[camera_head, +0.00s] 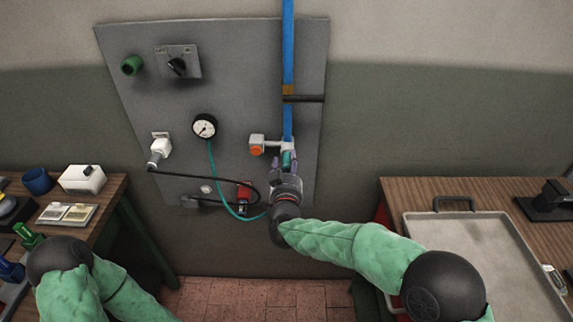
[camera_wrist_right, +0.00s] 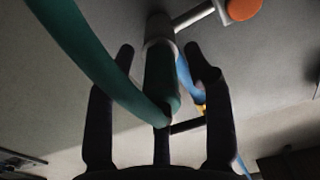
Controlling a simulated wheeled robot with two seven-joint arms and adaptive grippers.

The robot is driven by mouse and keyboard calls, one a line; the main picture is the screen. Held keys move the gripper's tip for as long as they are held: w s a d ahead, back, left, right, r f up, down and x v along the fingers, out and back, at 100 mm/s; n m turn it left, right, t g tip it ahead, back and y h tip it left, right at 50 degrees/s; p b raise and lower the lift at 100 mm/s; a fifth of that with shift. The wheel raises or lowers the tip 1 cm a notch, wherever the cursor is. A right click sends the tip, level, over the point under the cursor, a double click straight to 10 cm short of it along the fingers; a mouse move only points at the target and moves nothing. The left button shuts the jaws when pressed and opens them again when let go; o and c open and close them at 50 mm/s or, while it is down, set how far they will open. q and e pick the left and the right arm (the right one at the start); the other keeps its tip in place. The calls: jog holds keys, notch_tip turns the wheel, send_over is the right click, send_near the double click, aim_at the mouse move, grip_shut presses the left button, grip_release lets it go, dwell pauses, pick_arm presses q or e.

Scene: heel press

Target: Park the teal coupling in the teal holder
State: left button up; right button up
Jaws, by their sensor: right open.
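The teal coupling (camera_head: 287,159) hangs upright below the white fitting at the foot of the blue pipe. In the right wrist view the coupling (camera_wrist_right: 161,80) stands between the two dark fingers of my right gripper (camera_wrist_right: 160,58), with its upper end at a pale collar. The fingers are open, with gaps visible on both sides. In the head view my right gripper (camera_head: 285,165) reaches up around it from below. The teal hose (camera_head: 222,187) runs from the gauge down towards the gripper; its lower end is partly hidden. I cannot make out a teal holder. My left gripper is out of view.
The grey wall panel (camera_head: 150,110) carries a gauge (camera_head: 204,126), a green knob (camera_head: 131,65), a red part (camera_head: 244,194) and black cables. An orange button (camera_head: 256,151) sits beside the coupling. Benches stand left and right; the right one holds a metal tray (camera_head: 480,240).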

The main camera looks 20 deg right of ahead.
aim_at(287, 171)
jog(key=shift+w+d, duration=0.15)
jog(key=shift+w, duration=0.4)
dwell(0.9)
grip_shut()
jog(key=shift+p+v, duration=1.15)
jog(key=shift+v, duration=1.8)
jog(key=shift+s+r, duration=0.1)
jog(key=shift+s, duration=0.2)
notch_tip(287, 171, down, 24)
jog(key=b, duration=1)
dwell(1.0)
